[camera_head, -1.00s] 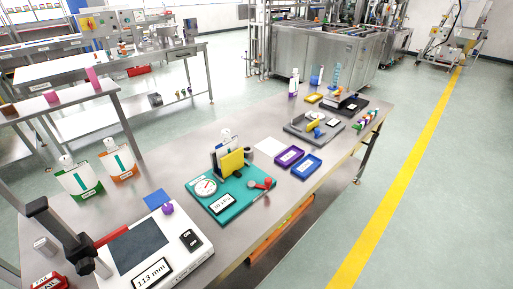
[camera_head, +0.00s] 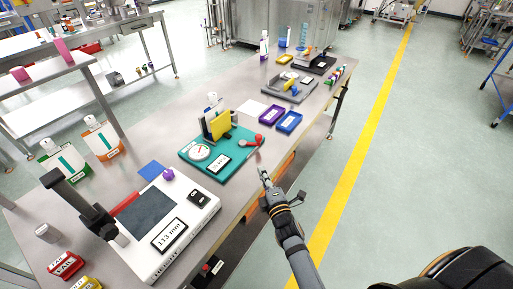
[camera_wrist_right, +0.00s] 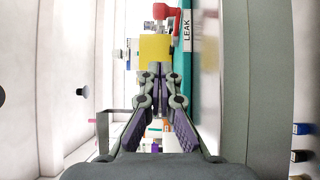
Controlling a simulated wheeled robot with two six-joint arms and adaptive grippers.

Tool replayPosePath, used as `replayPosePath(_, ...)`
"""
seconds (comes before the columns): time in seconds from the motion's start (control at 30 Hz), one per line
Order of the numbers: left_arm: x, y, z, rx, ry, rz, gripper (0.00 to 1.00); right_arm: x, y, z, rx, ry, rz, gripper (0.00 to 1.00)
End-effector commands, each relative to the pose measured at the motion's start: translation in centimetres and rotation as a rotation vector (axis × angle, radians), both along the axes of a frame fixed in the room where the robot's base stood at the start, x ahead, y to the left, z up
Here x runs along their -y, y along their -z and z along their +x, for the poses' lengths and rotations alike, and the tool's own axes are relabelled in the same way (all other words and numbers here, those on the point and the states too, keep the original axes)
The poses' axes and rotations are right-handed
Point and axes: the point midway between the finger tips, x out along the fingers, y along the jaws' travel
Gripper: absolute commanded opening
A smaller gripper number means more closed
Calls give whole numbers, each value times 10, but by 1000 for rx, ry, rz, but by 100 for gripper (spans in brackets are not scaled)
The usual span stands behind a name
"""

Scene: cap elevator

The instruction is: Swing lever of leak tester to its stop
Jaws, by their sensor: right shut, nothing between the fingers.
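The leak tester is a teal base (camera_head: 190,157) on the steel table. It carries a round dial gauge (camera_head: 199,152), a yellow block (camera_head: 216,124) and a display plate (camera_head: 220,164). Its red lever (camera_head: 258,139) lies at the right end of the base; red also shows at the top of the right wrist view (camera_wrist_right: 160,11), beyond the yellow block (camera_wrist_right: 156,48). My right gripper (camera_head: 263,173) is shut and empty, just off the table's front edge, in front of the lever and apart from it. My left gripper is out of view.
A white device (camera_head: 190,232) with a dark pad and black post stands at the near left. Purple (camera_head: 271,115) and blue (camera_head: 289,122) trays sit beyond the lever. Red and yellow tags lie at the near left corner.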

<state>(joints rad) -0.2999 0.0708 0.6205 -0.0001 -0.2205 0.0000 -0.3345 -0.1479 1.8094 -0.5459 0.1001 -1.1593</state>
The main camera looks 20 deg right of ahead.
Motion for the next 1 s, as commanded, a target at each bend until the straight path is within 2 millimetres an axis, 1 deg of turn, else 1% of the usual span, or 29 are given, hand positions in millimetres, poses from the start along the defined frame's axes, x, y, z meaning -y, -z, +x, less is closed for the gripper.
replayPosePath(0.17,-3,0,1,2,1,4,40,-2,-1,2,9,-6,-12,0)
replayPosePath(0.27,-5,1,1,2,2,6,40,-2,-1,12,11,-6,-11,0)
replayPosePath(0.37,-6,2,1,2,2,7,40,-2,-1,29,11,-6,-10,0)
replayPosePath(0.47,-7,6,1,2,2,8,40,-2,0,51,12,-6,-11,0)
replayPosePath(0.7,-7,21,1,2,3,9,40,-3,2,102,9,-6,-9,0)
replayPosePath(0.83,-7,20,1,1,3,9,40,13,0,117,7,-5,-12,0)
replayPosePath(1.0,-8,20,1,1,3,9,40,24,0,127,6,-5,-10,0)
